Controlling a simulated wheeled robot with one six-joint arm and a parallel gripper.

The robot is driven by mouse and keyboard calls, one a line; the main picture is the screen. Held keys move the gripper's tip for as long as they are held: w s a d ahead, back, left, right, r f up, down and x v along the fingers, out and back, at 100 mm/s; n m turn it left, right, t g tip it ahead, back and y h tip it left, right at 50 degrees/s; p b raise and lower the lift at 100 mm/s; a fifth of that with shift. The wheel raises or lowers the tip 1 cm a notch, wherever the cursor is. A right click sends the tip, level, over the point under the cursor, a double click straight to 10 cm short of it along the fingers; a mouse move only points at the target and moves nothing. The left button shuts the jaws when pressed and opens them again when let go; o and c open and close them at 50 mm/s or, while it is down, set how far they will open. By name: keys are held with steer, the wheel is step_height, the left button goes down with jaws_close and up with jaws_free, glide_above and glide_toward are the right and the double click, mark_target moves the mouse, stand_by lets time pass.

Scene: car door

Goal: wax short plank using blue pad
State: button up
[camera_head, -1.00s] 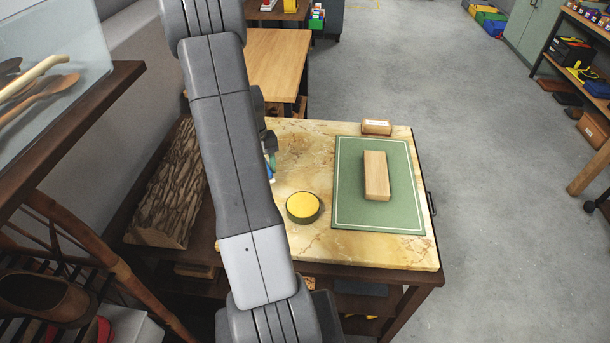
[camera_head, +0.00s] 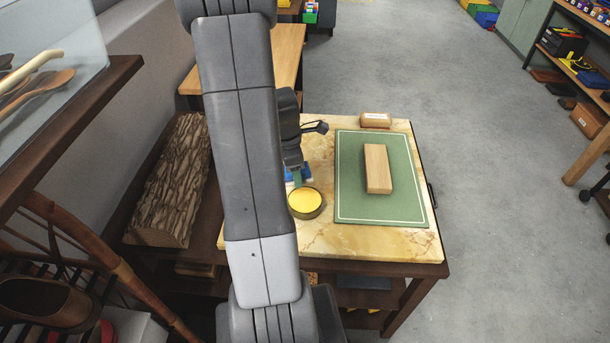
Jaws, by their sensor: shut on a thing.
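The short plank (camera_head: 378,169), a pale wooden block, lies on a green mat (camera_head: 351,205) with a white border on the marble-topped table. A round tin of yellow wax (camera_head: 305,202) stands left of the mat. My gripper (camera_head: 296,172) is shut on the blue pad (camera_head: 304,175), just behind the tin in the picture. The pad is partly hidden by my gripper and arm. Whether the pad touches the tabletop or the tin's rim I cannot tell.
A small labelled wooden block (camera_head: 375,120) sits at the table's back edge. A shelf with a glass case (camera_head: 50,60) stands at the left. The marble's front right is clear.

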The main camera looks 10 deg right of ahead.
mark_target(305, 180)
steer(key=s+n, duration=0.1)
steer(key=n, duration=0.1)
steer(key=s+d+n, duration=0.2)
steer(key=n, duration=0.1)
steer(key=shift+d+r+n+t, duration=0.1)
steer(key=shift+r+n+t, duration=0.1)
steer(key=shift+n+t, duration=0.1)
step_height(305, 180, down, 6)
steer(key=b, duration=0.5)
steer(key=shift+b, duration=0.35)
steer(key=shift+f, duration=0.55)
stand_by(1.5)
step_height(305, 180, up, 7)
steer(key=p, duration=0.6)
steer(key=shift+r, duration=0.1)
steer(key=shift+w, duration=0.15)
stand_by(0.5)
